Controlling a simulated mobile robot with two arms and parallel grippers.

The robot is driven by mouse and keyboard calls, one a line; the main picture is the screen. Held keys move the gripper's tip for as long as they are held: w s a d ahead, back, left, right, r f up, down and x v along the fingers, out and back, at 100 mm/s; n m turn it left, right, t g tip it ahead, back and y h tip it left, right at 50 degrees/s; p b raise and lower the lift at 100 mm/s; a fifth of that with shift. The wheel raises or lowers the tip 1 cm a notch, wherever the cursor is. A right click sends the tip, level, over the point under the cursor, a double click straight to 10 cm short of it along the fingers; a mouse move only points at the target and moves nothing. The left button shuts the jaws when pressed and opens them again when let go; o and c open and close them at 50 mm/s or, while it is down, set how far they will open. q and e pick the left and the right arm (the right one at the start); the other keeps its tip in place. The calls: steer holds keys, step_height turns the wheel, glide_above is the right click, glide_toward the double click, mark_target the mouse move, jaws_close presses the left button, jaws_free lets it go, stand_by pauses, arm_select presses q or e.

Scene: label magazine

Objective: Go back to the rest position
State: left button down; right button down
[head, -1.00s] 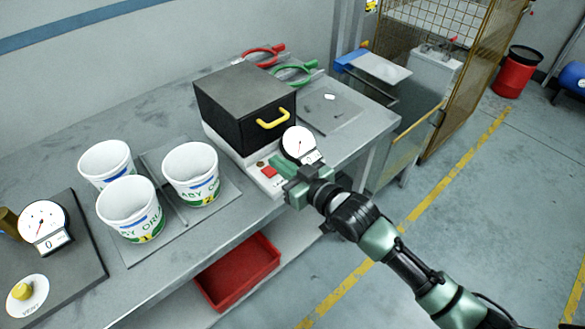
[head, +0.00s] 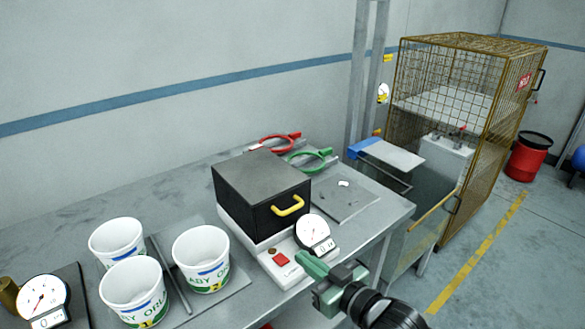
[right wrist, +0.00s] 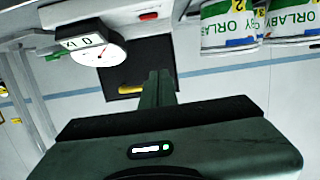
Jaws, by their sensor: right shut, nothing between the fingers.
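My right gripper (head: 308,262) is shut and empty. In the head view it is at the front edge of the table, just in front of the red button (head: 281,259) on the white base of the black box. A white dial gauge (head: 313,231) stands just behind it. In the right wrist view the green fingers (right wrist: 157,88) are together, with the dial (right wrist: 98,54) and the yellow handle (right wrist: 131,90) of the black box beyond them. My left gripper is not in view.
The black box (head: 262,181) stands mid-table. Several white cups, one here (head: 133,291), stand to the left. Red (head: 276,143) and green (head: 312,160) clamp-like tools lie behind the box. A wire cage (head: 455,85) and red drum (head: 529,157) are at right. Open floor lies right of the table.

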steer(key=s+d+f+m+g+h, duration=0.25)
steer(key=s+d+f, duration=0.3)
steer(key=s, duration=0.35)
steer(key=s+d+f+m+g+h, duration=0.1)
steer(key=s+d+f+g+h, duration=0.4)
steer(key=s, duration=0.4)
steer(key=s+d+f+m+g+h, duration=0.2)
steer(key=s+d+f, duration=0.35)
steer(key=s, duration=0.45)
step_height(320, 180, down, 28)
steer(key=s+g, duration=0.2)
steer(key=s+d+f, duration=0.2)
steer(key=s+f, duration=1.2)
steer(key=s, duration=0.1)
steer(key=shift+s+f+n+g, duration=0.35)
